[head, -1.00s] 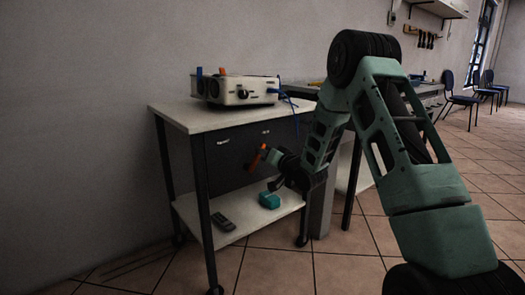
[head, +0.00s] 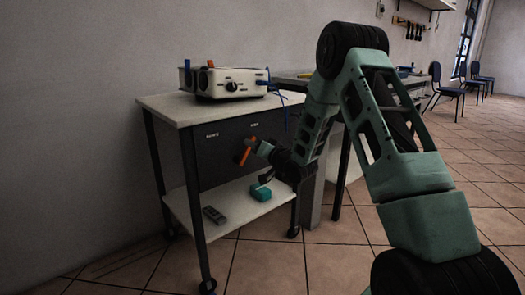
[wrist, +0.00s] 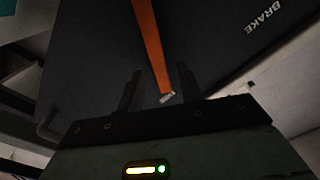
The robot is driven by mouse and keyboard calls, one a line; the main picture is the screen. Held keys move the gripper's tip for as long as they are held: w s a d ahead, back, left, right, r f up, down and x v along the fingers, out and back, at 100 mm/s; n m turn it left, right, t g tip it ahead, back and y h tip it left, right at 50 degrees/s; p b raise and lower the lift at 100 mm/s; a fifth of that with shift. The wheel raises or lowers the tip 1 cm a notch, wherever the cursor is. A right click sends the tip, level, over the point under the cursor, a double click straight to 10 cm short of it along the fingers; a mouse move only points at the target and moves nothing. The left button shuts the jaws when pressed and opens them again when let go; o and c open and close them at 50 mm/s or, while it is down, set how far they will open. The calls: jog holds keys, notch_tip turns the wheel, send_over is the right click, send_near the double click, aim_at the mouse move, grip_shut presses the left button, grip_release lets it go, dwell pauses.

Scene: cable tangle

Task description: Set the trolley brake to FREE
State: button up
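The trolley (head: 165,106) has a dark front panel with an orange brake lever (head: 247,151), which is tilted, its top leaning right. Two small white labels sit on the panel, too small to read in the head view. In the wrist view one label reads BRAKE (wrist: 264,18), to the right of the lever (wrist: 150,42). My gripper (head: 259,162) is just right of the lever in the head view. In the wrist view my gripper (wrist: 158,84) is open, and the lever's pale-tipped end lies between its fingers, with gaps showing. Whether a finger touches it I cannot tell.
A white box device (head: 232,83) with a blue cable (head: 285,100) stands on the trolley top. A remote-like object (head: 213,215) and a teal block (head: 261,193) lie on the lower shelf. A bench stands behind my arm. Floor is clear at front left.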

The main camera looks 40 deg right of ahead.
jog(key=s+p, duration=0.3)
jog(key=s, duration=1.4)
jog(key=shift+s+d, duration=0.15)
jog(key=shift+d, duration=0.15)
